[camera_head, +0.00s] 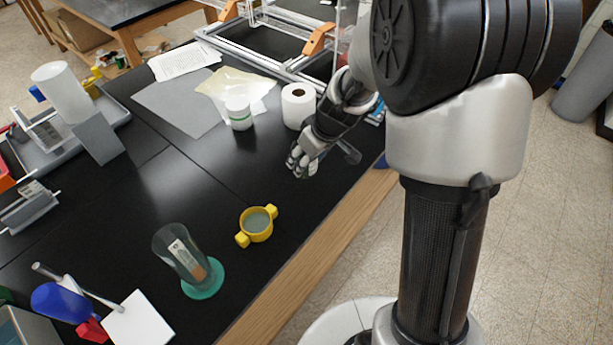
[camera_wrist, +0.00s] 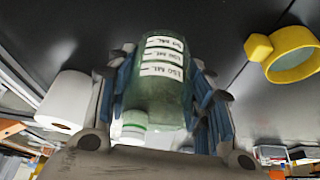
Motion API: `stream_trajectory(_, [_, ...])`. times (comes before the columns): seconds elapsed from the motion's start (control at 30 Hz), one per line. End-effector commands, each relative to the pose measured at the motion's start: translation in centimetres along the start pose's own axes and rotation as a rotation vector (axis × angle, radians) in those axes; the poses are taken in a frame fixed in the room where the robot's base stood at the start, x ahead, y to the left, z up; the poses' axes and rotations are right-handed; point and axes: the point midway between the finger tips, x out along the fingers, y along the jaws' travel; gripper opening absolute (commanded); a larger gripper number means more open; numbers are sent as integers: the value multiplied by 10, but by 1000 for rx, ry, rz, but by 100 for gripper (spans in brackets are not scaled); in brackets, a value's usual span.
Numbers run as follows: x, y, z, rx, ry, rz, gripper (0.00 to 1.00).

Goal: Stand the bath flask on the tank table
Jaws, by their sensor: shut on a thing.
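My gripper (camera_wrist: 160,105) is shut on a translucent green flask (camera_wrist: 163,90) with several white volume labels. The flask fills the space between the two fingers in the wrist view. Whether the flask's base touches the bench is not clear. A second dark-topped table (camera_head: 110,8) stands at the far top left. I cannot tell which surface is the tank table.
A yellow two-handled cup (camera_head: 257,223) and a clear glass vessel on a green base (camera_head: 203,280) stand on the bench front. A paper roll (camera_head: 298,105) and a white jar (camera_head: 238,112) stand close to my gripper. An extrusion frame (camera_head: 262,40) lies behind. Bench between cup and jar is clear.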

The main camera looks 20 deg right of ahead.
Motion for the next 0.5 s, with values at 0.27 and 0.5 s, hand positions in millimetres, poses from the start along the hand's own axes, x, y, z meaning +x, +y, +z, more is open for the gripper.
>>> stream_trajectory(0.27, [29,0,12,1,-1,0,22])
stream_trajectory(0.5, [51,0,21,1,1,0,22])
